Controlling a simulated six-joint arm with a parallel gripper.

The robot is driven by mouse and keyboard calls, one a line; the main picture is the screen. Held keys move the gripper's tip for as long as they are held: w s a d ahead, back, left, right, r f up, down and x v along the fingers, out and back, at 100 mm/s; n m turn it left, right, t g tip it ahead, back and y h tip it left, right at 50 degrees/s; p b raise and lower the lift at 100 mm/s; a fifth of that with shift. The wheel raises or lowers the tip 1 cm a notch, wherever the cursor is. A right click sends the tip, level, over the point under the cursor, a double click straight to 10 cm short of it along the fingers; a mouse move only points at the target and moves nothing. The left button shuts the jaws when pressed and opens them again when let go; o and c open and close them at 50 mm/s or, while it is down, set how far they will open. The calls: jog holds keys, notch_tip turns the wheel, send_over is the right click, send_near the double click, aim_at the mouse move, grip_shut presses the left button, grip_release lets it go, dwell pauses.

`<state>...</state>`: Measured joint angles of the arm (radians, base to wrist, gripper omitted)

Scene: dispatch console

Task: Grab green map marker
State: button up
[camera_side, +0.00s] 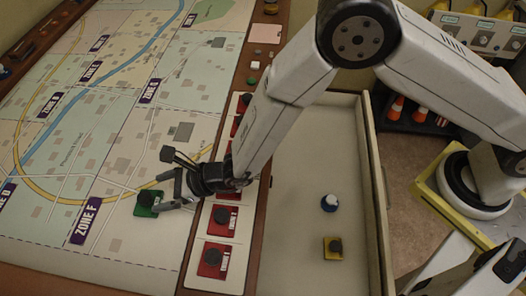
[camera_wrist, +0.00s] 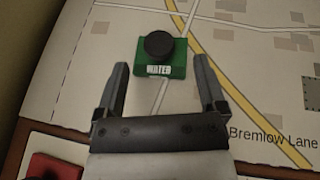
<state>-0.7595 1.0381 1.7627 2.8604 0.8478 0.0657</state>
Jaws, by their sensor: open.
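The green map marker (camera_side: 148,203) is a green square block with a round black knob on top. It sits on the map near the ZONE F label in the side view. In the wrist view the green marker (camera_wrist: 161,57) stands just beyond the fingertips, roughly centred between them, with white lettering on its near face. My gripper (camera_wrist: 163,75) is open and empty, with one finger to each side of the marker's line. In the side view my gripper (camera_side: 168,190) is low over the map, right beside the marker. I cannot tell whether a finger touches it.
Several red blocks with black knobs, such as this red block (camera_side: 212,258), stand in a row along the map's right edge. A tray (camera_side: 300,240) right of it holds a yellow block (camera_side: 333,247) and a blue-and-white piece (camera_side: 329,203). The map (camera_side: 60,120) around the marker is clear.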

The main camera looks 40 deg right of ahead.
aim_at(148, 196)
jog(key=shift+x, duration=2.6)
grip_shut()
